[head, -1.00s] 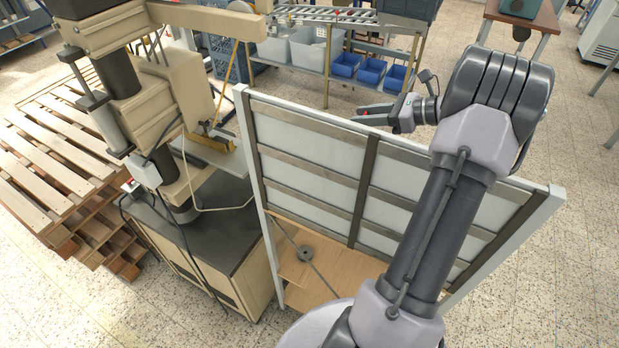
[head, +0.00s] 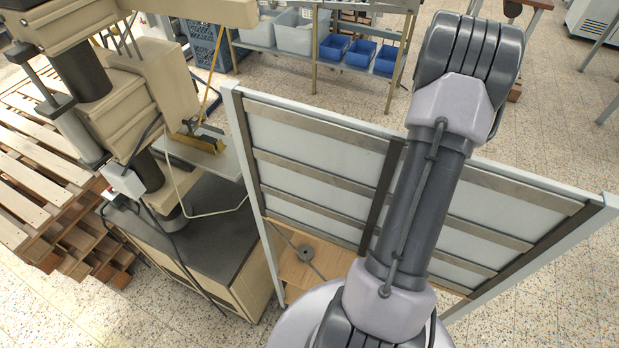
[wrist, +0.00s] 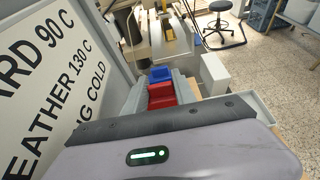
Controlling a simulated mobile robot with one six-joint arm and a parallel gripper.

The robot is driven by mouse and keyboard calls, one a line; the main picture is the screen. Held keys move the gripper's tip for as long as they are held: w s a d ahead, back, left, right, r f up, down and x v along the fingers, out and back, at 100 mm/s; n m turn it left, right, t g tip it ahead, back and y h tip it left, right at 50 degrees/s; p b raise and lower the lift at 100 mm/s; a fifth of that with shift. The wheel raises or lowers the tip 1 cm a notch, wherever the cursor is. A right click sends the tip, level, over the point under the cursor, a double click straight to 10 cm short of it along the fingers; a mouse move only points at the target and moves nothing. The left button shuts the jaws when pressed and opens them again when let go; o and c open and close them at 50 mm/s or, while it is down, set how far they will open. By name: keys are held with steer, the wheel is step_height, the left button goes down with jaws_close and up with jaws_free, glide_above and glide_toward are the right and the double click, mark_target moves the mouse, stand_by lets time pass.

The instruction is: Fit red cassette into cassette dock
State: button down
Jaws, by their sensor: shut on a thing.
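The red cassette (wrist: 162,97) shows in the middle of the wrist view, just beyond the dark front edge of my gripper (wrist: 160,112). My gripper is shut on it; grey parts flank the red, and the fingertips are not clearly seen. A blue block (wrist: 161,74) shows just past the red cassette; I cannot tell whether they touch. In the head view my gripper and the cassette are hidden behind my arm. I cannot pick out the cassette dock with certainty in either view.
A panel (head: 310,135) with a light frame stands upright before my arm. A lettered board (wrist: 50,85) rises close at left in the wrist view. A beige press (head: 140,90) stands at left, beside pallets (head: 35,165). Blue bins (head: 358,54) sit on a rack behind.

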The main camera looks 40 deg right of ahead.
steer(key=shift+a+f, duration=0.25)
steer(key=shift+a, duration=0.1)
step_height(320, 180, down, 3)
steer(key=shift+d+b, duration=0.1)
steer(key=shift+b, duration=0.25)
steer(key=shift+w+d+f, duration=0.1)
steer(key=shift+f, duration=0.1)
steer(key=c, duration=1)
jaws_free()
steer(key=shift+r, duration=0.3)
steer(key=p+v, duration=0.3)
steer(key=v, duration=0.9)
steer(key=shift+f+p, duration=0.1)
steer(key=shift+p, duration=0.3)
